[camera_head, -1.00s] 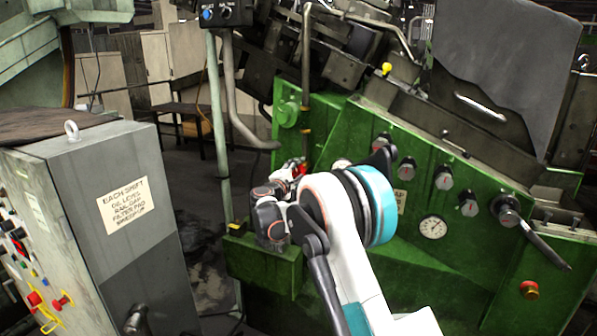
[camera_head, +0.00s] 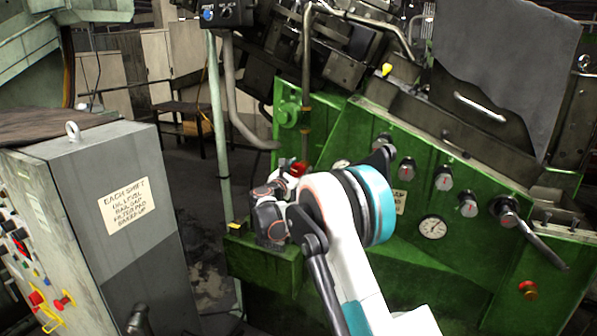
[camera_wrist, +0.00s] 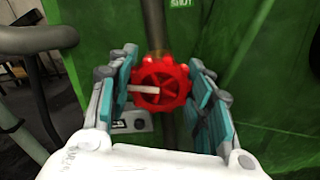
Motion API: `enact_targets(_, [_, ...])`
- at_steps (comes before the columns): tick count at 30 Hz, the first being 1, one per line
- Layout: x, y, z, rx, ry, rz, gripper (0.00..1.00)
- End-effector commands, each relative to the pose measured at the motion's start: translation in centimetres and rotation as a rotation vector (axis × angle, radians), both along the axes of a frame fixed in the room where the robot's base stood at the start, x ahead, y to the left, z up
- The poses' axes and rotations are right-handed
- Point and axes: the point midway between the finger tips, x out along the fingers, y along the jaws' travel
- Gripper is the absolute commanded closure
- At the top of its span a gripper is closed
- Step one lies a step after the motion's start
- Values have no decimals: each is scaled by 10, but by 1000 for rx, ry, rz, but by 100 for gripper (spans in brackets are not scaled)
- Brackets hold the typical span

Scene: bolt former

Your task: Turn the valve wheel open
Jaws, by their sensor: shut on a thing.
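The valve wheel (camera_wrist: 172,84) is red and spoked, with a pale bar across its left part, and sits in the middle of the wrist view on a vertical pipe. In the head view a small red part of the wheel (camera_head: 298,168) shows just past my wrist. My gripper (camera_wrist: 164,82) is shut on the wheel, with teal finger pads at its left and right sides. In the head view my arm hides the fingers and most of the wheel. A green "SHUT" label (camera_wrist: 181,3) is above the wheel.
The green machine (camera_head: 390,200) with knobs, a gauge (camera_head: 432,227) and a lever (camera_head: 540,245) stands right of my arm. A grey cabinet (camera_head: 120,240) with a paper notice stands at the left. A dark floor gap lies between them.

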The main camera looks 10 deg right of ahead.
Motion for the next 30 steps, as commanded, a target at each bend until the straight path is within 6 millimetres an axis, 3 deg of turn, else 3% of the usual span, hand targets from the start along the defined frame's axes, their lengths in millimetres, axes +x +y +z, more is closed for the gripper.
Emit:
enact_targets(18, [1,1,-1,-448,326,0,77])
enact_targets(30, [1,2,-1,-605,440,0,77])
